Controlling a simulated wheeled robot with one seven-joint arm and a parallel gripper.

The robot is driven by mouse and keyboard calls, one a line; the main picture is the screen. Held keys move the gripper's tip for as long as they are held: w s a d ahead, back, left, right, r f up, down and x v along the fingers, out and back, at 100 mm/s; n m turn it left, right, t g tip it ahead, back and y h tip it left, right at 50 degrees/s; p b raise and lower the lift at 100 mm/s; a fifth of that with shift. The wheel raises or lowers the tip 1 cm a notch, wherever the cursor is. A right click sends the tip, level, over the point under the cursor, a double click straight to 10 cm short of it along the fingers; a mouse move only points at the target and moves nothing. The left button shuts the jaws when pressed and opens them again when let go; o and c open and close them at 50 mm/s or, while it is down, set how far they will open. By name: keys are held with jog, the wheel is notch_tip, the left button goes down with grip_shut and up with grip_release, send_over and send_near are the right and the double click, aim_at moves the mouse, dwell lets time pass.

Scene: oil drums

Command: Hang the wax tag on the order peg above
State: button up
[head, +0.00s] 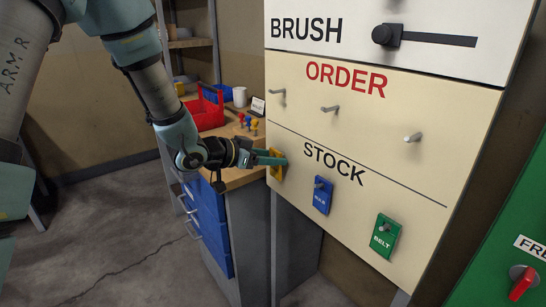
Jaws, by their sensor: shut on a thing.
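My gripper (280,161) is shut on a yellow tag (277,173) at the left end of the STOCK row on the cream board (450,120). The tag's lettering is hidden or too small to read, and the fingers cover its upper part. I cannot tell whether it still sits on its peg. Above the STOCK line, under the red word ORDER, are three bare grey pegs: a left one (278,92) straight above the yellow tag, a middle one (330,108) and a right one (412,138).
A blue tag (322,196) and a green BELT tag (385,236) hang right of the yellow one. A white BRUSH panel (350,40) with a black knob is above. Behind my arm stand a workbench (240,178) and a red tool carrier (207,108). A green panel (520,220) is at right.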

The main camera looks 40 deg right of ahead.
jog(key=shift+a, duration=0.3)
jog(key=shift+w+a, duration=0.1)
jog(key=shift+a, duration=1.65)
jog(key=shift+a, duration=0.1)
jog(key=a, duration=0.7)
jog(key=shift+w+p, duration=0.2)
jog(key=shift+p, duration=0.15)
jog(key=shift+d, duration=0.1)
dwell(0.5)
